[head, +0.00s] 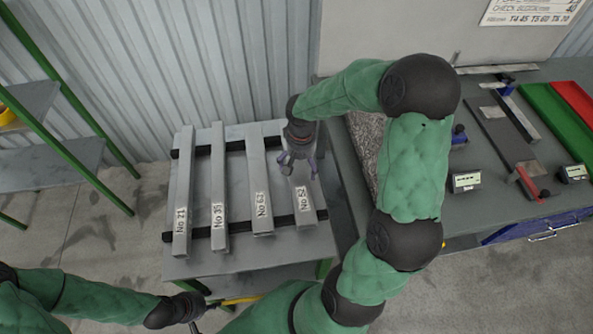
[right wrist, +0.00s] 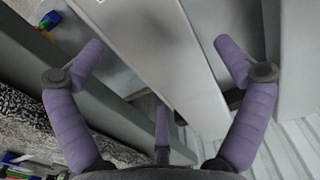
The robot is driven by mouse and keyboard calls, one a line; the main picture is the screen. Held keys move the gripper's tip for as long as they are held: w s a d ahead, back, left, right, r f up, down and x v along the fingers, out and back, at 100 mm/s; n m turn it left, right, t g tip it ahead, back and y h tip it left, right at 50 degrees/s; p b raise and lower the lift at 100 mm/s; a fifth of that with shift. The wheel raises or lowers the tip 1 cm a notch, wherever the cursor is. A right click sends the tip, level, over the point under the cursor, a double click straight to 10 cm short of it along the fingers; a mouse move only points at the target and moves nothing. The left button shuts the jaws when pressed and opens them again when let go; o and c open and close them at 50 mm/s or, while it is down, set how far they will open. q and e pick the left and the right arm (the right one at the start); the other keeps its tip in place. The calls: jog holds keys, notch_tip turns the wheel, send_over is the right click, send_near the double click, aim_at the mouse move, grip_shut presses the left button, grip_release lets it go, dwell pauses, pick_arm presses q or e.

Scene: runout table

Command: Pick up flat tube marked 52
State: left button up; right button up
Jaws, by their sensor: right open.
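The flat tube marked No 52 (head: 304,208) is a light grey flat bar, the rightmost in a row on the runout table (head: 205,265). It rests across two black bars, its label towards the near end. My right gripper (head: 299,170) is open over its far half and hides part of it. In the right wrist view the tube (right wrist: 165,50) runs between the spread purple fingers (right wrist: 165,55), with gaps on both sides. My left gripper (head: 197,326) is at the bottom edge, low and away from the tubes; its fingers are too cut off to judge.
Similar tubes marked No 62 (head: 263,205), No 21 (head: 181,200) and one that seems No 39 (head: 218,190) lie to the left, with gaps between. A corrugated wall (head: 215,65) stands behind. A grey bench (head: 480,150) with tools and trays is on the right, a green-framed shelf (head: 55,150) on the left.

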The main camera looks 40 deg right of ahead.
jog(key=shift+f, duration=0.4)
jog(key=c, duration=1.5)
jog(key=shift+r, duration=0.15)
